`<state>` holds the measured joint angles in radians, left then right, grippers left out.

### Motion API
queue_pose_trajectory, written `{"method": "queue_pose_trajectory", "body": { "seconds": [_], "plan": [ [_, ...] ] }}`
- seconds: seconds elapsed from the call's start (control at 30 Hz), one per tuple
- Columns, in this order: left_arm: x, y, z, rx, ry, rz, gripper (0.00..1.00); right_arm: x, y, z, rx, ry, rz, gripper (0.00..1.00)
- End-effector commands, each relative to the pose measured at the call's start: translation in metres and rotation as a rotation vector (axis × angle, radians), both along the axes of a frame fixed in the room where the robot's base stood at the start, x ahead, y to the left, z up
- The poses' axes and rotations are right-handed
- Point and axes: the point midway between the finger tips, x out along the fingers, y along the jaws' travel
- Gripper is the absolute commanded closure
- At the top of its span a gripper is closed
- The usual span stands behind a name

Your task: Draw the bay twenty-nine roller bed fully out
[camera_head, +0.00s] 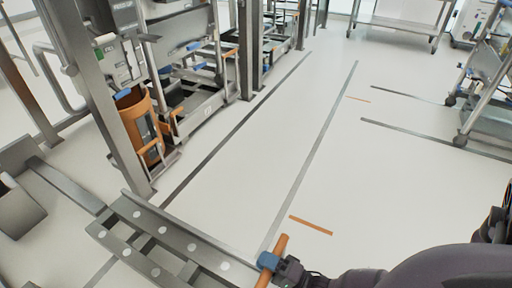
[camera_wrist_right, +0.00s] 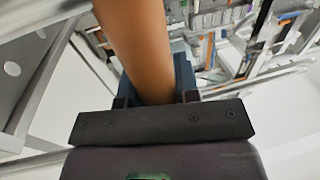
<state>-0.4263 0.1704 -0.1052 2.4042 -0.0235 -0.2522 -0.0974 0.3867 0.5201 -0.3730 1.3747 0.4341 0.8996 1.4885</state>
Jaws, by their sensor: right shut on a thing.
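The grey roller bed (camera_head: 158,238), a low metal frame with pale round spots along its rails, runs from the left to the bottom middle of the head view. An upright orange handle (camera_head: 280,244) stands at its near right end. My right gripper (camera_head: 269,262), with blue fingertips, is shut around this handle. In the right wrist view the orange handle (camera_wrist_right: 137,45) runs up between the fingers of my right gripper (camera_wrist_right: 155,88). The gripper partly hides the handle. No bay number is readable on the bed. My left gripper is not in view.
A grey post (camera_head: 110,120) rises beside the bed. Behind it a bin-lifting frame (camera_head: 205,115) holds an orange-brown bin (camera_head: 138,120). Carts stand at the far right, one of them a metal cart (camera_head: 485,115). The pale floor (camera_head: 265,150) in the middle is clear, with grey lines and an orange mark (camera_head: 311,225).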

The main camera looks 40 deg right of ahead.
Motion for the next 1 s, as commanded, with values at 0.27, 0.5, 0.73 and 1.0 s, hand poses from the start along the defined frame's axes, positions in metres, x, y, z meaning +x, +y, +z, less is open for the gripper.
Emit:
{"method": "queue_pose_trajectory", "body": {
  "seconds": [0.27, 0.5, 0.73, 1.0],
  "plan": [
    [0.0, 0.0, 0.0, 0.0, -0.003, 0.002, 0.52, -0.019, -0.009, 0.0, -0.002, 0.001, -0.002, 1.0],
    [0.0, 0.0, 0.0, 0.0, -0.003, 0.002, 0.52, -0.022, -0.01, 0.0, -0.002, 0.001, -0.002, 1.0],
    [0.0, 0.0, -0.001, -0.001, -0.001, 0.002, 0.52, -0.023, -0.011, -0.001, -0.003, 0.002, -0.001, 0.66],
    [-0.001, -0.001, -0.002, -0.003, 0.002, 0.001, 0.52, -0.022, -0.009, 0.0, -0.001, 0.001, -0.001, 0.45]
  ]
}}
